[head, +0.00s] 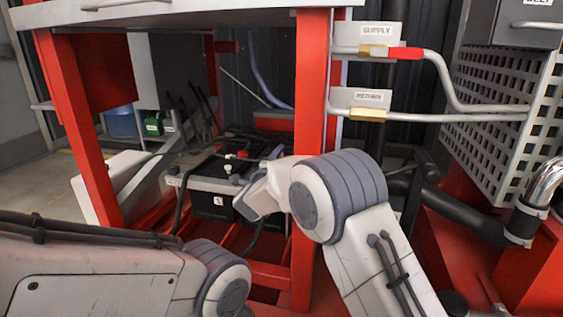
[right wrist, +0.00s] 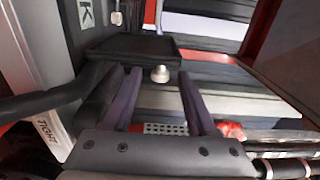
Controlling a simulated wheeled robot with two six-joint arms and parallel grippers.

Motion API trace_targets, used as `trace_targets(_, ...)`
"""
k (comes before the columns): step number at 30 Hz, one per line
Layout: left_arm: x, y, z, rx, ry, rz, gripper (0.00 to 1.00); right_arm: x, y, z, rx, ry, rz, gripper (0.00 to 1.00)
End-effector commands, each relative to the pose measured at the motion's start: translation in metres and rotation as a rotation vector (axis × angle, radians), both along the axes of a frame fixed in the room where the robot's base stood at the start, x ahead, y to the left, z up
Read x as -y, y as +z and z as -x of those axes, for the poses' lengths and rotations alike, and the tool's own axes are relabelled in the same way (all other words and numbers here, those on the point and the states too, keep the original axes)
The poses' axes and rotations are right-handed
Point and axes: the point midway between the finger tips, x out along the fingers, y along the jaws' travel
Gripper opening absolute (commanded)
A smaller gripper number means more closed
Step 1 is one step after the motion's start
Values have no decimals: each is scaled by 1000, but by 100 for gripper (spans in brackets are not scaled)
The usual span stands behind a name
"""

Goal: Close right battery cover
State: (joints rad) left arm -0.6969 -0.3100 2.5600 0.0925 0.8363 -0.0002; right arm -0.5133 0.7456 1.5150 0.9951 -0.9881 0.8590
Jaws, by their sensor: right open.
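A black battery box (head: 212,205) with a grey upper edge sits low inside the red frame in the head view. A red cap and a white cap show on its top, but I cannot tell for sure which part is the right battery cover. My right arm reaches in from the lower right to the box's right side, and its wrist hides that part. In the right wrist view my right gripper (right wrist: 160,100) is open, its two dark fingers apart. A small grey knob (right wrist: 160,73) shows ahead between them, with a black panel (right wrist: 130,46) just beyond. My left gripper is out of view.
A red post (head: 311,110) stands close beside my right arm. A grey tabletop (head: 180,16) overhangs the space. A white panel (head: 108,185) leans at the left. Pipes with SUPPLY (head: 376,31) and RETURN labels and a perforated guard (head: 510,110) are at the right.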

Motion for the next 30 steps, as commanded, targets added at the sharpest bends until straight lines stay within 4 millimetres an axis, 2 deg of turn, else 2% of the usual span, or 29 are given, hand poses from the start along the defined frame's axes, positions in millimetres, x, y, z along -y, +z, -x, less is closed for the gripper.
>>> trace_targets(6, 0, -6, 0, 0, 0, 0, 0, 5, -1, -19, 0, 0, 0, 57)
trace_targets(15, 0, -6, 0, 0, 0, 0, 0, 5, 0, -22, -1, 2, 1, 57)
trace_targets(16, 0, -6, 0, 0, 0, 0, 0, 5, 0, -22, -1, 1, 1, 54)
trace_targets(20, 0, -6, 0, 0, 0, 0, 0, 5, 0, -22, -1, 1, 1, 4)
trace_targets(21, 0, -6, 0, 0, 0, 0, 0, 5, 0, -22, -1, 1, 1, 0)
trace_targets(30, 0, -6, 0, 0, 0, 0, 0, 5, 0, -21, -1, 1, 1, 0)
